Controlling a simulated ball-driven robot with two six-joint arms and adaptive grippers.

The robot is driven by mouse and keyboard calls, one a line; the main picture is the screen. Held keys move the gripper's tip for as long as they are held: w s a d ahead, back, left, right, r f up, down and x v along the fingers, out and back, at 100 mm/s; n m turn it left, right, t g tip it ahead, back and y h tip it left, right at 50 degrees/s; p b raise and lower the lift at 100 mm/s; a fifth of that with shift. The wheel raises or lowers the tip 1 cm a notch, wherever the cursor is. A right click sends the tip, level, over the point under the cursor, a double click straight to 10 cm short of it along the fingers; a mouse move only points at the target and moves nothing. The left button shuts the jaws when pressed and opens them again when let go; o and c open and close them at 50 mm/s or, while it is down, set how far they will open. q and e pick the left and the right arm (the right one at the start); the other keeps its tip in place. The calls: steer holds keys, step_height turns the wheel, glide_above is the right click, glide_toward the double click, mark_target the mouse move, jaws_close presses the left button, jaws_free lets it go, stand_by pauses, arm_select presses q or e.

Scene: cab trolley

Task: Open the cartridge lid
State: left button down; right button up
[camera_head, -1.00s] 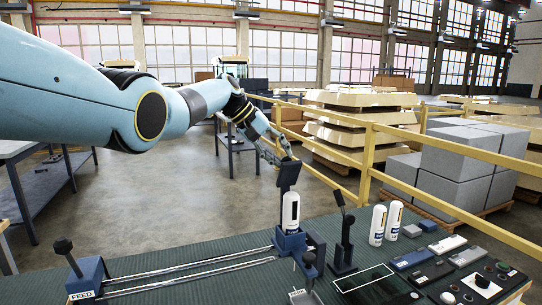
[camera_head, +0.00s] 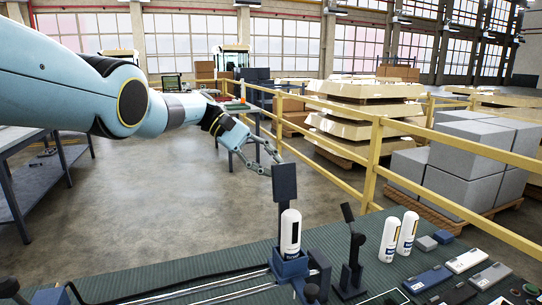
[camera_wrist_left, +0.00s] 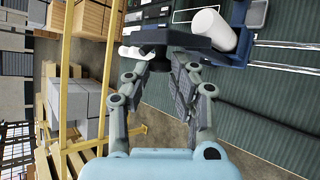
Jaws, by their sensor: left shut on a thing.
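The cartridge lid (camera_head: 285,184) is a dark, flat plate standing nearly upright just above and behind a white cartridge (camera_head: 290,234). The cartridge stands in a blue holder (camera_head: 287,266) on two metal rails. My left gripper (camera_head: 276,163) reaches in from behind and is shut on the top edge of the lid. In the left wrist view, the dark lid (camera_wrist_left: 168,38) lies across the fingertips, with the white cartridge (camera_wrist_left: 213,29) beyond it to the right. The lid's hinge is not clear. My right gripper is not in view.
Two more white cartridges (camera_head: 390,240) stand to the right on the green bench top (camera_head: 205,268). A dark lever stand (camera_head: 350,262) is between them and the holder. Several small blocks lie at the right. A yellow railing (camera_head: 373,160) runs behind the bench.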

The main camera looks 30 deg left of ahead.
arm_select(q)
steer(key=c, duration=1.5)
jaws_free()
steer(key=shift+s+d+f, duration=0.15)
steer(key=shift+d+f, duration=0.1)
steer(key=shift+f, duration=0.25)
steer(key=o, duration=0.4)
steer(key=shift+w+d+r, duration=0.1)
steer(key=shift+w+d, duration=0.1)
steer(key=shift+w, duration=0.15)
step_height(320, 180, up, 10)
steer(key=shift+r, duration=0.1)
steer(key=shift+a, duration=0.1)
steer(key=shift+s+f, duration=0.1)
steer(key=shift+f, duration=0.1)
